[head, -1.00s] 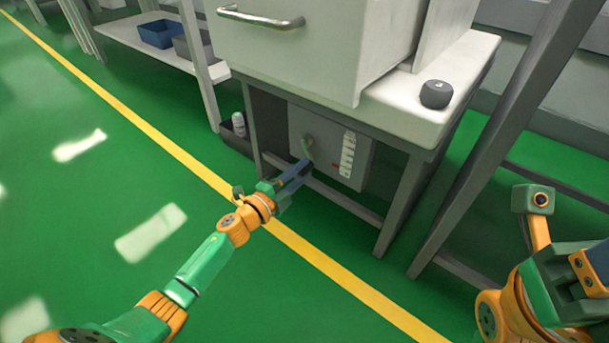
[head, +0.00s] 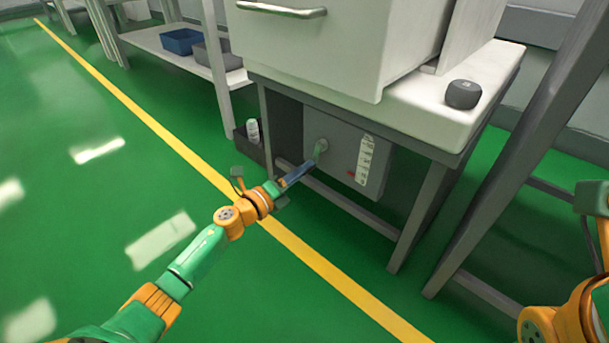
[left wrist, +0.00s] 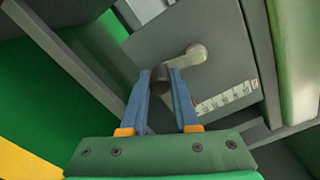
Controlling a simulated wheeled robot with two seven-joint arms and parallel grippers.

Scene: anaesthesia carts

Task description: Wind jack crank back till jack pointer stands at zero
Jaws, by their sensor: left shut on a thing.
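The jack is a grey box (head: 340,150) under the white-topped bench. Its pale crank (head: 321,147) points down and left from its hub, and it also shows in the left wrist view (left wrist: 190,56). My left gripper (head: 314,163) is shut on the dark crank handle (left wrist: 160,78), which sits between the blue fingertips. A white scale (head: 366,160) with black marks runs up the box face. The red jack pointer (head: 351,173) stands beside the scale's lower part; the figures are too small to read. My right gripper's fingers are out of view.
The bench leg (head: 425,210) stands right of the box, and a low rail (head: 340,200) runs beneath it. A dark bin with a white bottle (head: 253,130) stands left. A dark round object (head: 463,94) sits on the bench top. The green floor in front is clear.

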